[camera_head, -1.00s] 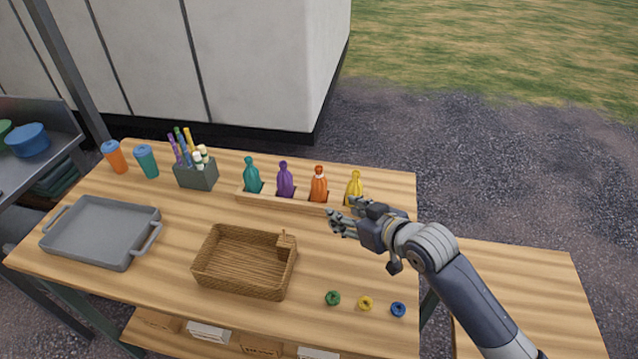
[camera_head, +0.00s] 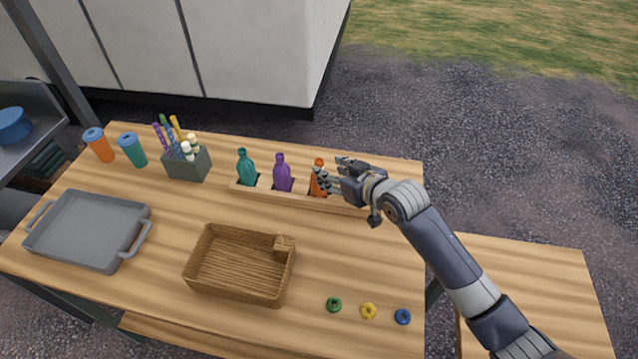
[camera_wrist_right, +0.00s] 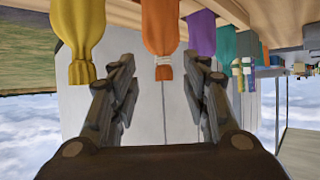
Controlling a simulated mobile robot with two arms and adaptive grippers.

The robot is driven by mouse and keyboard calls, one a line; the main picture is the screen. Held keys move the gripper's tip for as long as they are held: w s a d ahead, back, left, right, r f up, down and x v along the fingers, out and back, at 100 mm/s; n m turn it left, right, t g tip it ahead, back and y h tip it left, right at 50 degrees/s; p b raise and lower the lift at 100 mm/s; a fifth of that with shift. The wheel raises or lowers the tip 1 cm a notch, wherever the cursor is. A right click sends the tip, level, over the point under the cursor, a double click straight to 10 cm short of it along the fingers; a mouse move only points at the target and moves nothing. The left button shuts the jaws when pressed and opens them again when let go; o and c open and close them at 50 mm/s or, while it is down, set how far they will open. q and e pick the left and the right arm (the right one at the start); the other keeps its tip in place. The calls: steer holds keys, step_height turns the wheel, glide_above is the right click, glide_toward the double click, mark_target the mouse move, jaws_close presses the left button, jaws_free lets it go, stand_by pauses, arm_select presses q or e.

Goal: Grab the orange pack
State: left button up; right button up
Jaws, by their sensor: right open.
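The orange pack (camera_head: 317,180) stands in the wooden rack (camera_head: 250,192), to the right of the purple pack (camera_head: 283,173) and the teal pack (camera_head: 247,168). My right gripper (camera_head: 329,174) is open, with its fingers at the orange pack and partly covering it. In the right wrist view the orange pack (camera_wrist_right: 161,35) shows ahead, between the lines of the two open fingers (camera_wrist_right: 158,85). I cannot tell whether they touch it. The yellow pack (camera_wrist_right: 77,38) is beside it there; my right gripper hides it in the head view. My left gripper is not in view.
A wicker basket (camera_head: 200,272) and a grey tray (camera_head: 137,215) stand on the table. Green (camera_head: 334,304), yellow (camera_head: 368,311) and blue (camera_head: 403,316) rings lie near the front right. A dark holder (camera_head: 187,166) with sticks and two cups are at the back left.

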mark_target(322, 166)
steer(key=shift+w+a+f, duration=0.1)
steer(key=shift+w+f, duration=0.05)
steer(key=shift+w, duration=0.1)
steer(key=w+a+p, duration=0.1)
steer(key=w+a+f, duration=0.1)
steer(key=w, duration=0.1)
steer(key=shift+a+p, duration=0.35)
steer(key=shift+p, duration=0.05)
steer(key=shift+w+a+f, duration=0.2)
steer(key=shift+w+f, duration=0.2)
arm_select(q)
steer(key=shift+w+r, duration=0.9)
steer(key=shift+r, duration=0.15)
arm_select(e)
jaws_close()
